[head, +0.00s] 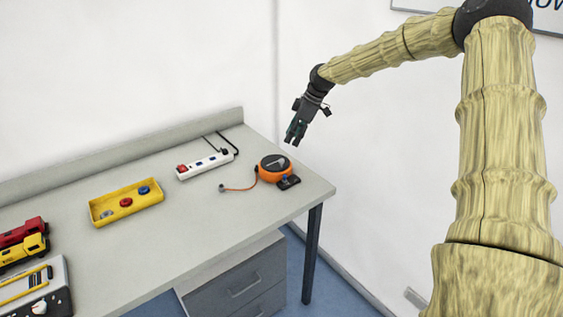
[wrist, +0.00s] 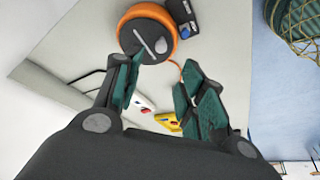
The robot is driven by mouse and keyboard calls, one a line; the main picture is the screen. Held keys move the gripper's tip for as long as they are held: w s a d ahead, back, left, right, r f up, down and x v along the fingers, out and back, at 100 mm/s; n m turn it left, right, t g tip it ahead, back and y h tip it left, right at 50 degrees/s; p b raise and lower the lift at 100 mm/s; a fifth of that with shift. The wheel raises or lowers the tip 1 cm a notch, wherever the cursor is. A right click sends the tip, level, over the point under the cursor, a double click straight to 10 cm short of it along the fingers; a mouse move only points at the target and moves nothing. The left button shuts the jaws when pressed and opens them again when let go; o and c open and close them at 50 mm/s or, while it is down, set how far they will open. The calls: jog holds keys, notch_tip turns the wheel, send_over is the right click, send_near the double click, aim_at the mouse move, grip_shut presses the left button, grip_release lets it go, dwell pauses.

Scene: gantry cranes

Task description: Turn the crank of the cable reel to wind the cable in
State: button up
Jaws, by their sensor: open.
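The cable reel (head: 273,168) is orange with a dark round top and sits near the right end of the table. A light crank bar lies across its top, with a small pale knob (wrist: 161,46) seen in the wrist view. The orange cable (head: 240,188) runs out to the left across the table and ends in a small grey piece (head: 221,188). A dark block with a blue button (head: 288,181) is beside the reel. My gripper (head: 292,142) is open and empty above the table, apart from the reel. In the wrist view the reel (wrist: 130,40) lies beyond the fingertips (wrist: 155,72).
A white power strip (head: 207,164) with a red switch lies left of the reel. A yellow tray (head: 98,213) with round buttons stands farther left, then toy trucks (head: 25,243) and a white box (head: 58,285). The table's front right (head: 240,218) is clear.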

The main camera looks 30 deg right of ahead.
jog(key=p, duration=0.3)
send_near(275, 159)
jog(key=shift+s+a+f, duration=0.5)
jog(key=shift+s+f, duration=0.1)
jog(key=shift+f, duration=0.15)
jog(key=shift+s+a+f, duration=0.5)
jog(key=shift+s+f, duration=0.1)
jog(key=shift+f, duration=0.2)
jog(key=shift+s+a+f, duration=0.55)
jog(key=shift+s+f, duration=0.1)
jog(key=shift+f, duration=0.1)
grip_shut()
